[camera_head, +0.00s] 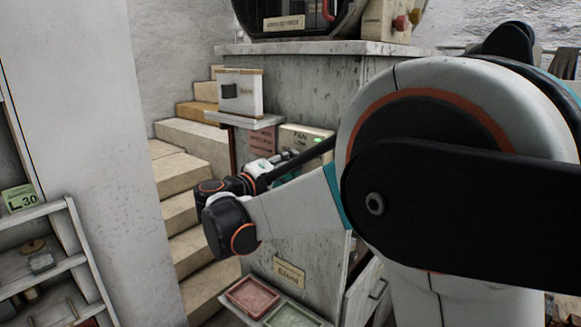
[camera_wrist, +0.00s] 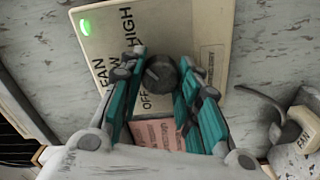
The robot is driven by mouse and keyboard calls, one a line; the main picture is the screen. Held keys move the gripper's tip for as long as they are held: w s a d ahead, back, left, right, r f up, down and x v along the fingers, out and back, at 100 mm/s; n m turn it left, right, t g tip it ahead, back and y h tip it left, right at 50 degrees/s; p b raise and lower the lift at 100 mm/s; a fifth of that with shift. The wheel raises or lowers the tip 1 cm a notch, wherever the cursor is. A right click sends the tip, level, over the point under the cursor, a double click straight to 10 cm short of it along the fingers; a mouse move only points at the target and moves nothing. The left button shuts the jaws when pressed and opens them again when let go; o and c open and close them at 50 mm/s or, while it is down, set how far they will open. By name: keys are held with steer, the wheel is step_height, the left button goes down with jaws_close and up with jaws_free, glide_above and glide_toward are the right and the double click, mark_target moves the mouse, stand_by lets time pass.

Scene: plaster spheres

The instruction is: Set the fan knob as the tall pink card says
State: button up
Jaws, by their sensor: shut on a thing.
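The fan panel (camera_wrist: 109,33) is a cream plate with "FAN", "HIGH" and "OFF" lettering and a lit green lamp (camera_wrist: 85,27). In the head view the panel (camera_head: 300,136) is on the cabinet side, partly behind my arm. The dark round knob (camera_wrist: 161,76) sits between the teal fingers of my gripper (camera_wrist: 160,69), which are shut on it. Its pointer setting cannot be read. The pink card (camera_head: 262,139) hangs left of the panel; its writing is too small to read. A pink card (camera_wrist: 158,134) also shows between the fingers in the wrist view, partly hidden.
A small shelf (camera_head: 245,120) with a white switch box (camera_head: 240,93) juts out above the pink card. A hooked lever and a "FAN" tag (camera_wrist: 304,130) are right of my fingers. Red (camera_head: 251,296) and green trays lie below. Stone steps (camera_head: 190,215) rise at left.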

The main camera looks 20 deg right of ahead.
steer(key=shift+m, duration=0.8)
steer(key=o, duration=1.1)
steer(key=shift+c, duration=0.2)
steer(key=v, duration=1.2)
